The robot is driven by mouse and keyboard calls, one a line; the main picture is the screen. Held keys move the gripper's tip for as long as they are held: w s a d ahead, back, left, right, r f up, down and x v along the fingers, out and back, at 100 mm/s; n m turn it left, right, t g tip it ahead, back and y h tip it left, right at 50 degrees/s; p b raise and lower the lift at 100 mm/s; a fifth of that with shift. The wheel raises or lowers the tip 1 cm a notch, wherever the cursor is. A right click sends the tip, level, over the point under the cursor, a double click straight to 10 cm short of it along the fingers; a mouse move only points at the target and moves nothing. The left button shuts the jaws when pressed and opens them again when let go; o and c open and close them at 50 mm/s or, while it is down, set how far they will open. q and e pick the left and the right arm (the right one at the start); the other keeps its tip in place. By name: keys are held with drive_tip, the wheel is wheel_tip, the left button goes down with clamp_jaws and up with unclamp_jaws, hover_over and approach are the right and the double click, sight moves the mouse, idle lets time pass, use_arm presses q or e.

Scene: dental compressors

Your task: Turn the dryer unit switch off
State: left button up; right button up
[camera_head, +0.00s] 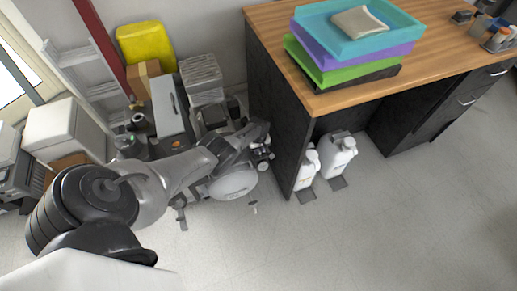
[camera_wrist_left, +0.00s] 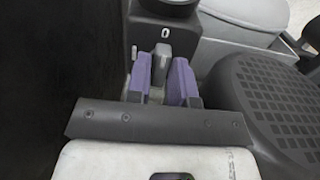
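The dryer unit switch (camera_wrist_left: 161,62) is a small grey upright knob below a white "0" mark on a dark housing (camera_wrist_left: 150,28) in the left wrist view. My left gripper (camera_wrist_left: 160,75) has its two purple-padded fingers on either side of the knob. In the head view my left arm reaches in from the left to the machines beside the desk, and my left gripper (camera_head: 261,140) is small and partly hidden there. The switch cannot be made out in that view. My right gripper is in neither view.
A dark desk panel (camera_head: 278,110) stands close right of my left gripper. A dark ribbed cover (camera_wrist_left: 270,100) is close on the right in the wrist view. White jugs (camera_head: 336,155) stand under the desk. Boxes and equipment crowd the back left. The front floor is clear.

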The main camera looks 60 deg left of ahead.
use_arm(q)
drive_tip(key=o, duration=0.3)
drive_tip(key=shift+r+p, duration=6)
drive_tip(key=shift+r, duration=0.95)
